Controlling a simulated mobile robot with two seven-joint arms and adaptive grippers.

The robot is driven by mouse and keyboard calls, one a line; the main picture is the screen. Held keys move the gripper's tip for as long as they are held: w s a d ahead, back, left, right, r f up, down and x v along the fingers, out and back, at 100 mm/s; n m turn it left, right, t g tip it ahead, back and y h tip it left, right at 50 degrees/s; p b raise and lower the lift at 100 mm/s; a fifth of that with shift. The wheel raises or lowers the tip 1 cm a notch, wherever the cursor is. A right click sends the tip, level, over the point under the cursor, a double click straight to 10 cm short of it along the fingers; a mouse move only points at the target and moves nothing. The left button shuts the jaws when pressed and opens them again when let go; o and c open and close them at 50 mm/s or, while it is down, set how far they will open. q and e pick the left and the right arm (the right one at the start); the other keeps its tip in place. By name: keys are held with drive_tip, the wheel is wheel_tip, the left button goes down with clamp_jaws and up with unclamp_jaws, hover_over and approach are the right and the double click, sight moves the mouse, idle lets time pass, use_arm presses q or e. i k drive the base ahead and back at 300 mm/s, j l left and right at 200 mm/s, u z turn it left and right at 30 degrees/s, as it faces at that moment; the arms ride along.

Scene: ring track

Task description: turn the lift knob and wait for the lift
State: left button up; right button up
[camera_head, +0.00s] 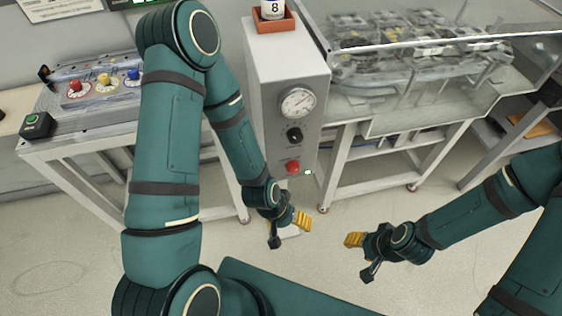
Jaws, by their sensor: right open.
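The lift knob (294,135) is a black round knob on the front of a grey cabinet (275,85), between a dial gauge (298,103) above and a red button (292,168) below. A small green light (309,172) shows beside the red button. My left gripper (288,231), with a yellow-padded finger, hangs below the knob and apart from it, open and empty. My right gripper (362,256) is open and empty over the floor, lower and to the right of the cabinet. The lift itself cannot be made out for certain.
A table (70,148) at left bears a panel with red, yellow and blue knobs and a green button box (37,125). An orange tray (271,23) with a white number-8 cup tops the cabinet. A clear-covered bench (400,110) stands right. The floor between my grippers is clear.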

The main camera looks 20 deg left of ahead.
sight(293, 167)
drive_tip(key=j+z, duration=0.35)
drive_tip(key=k+j+z, duration=0.1)
drive_tip(key=z, duration=0.3)
drive_tip(key=k+j+z, duration=0.1)
drive_tip(key=j+z, duration=0.25)
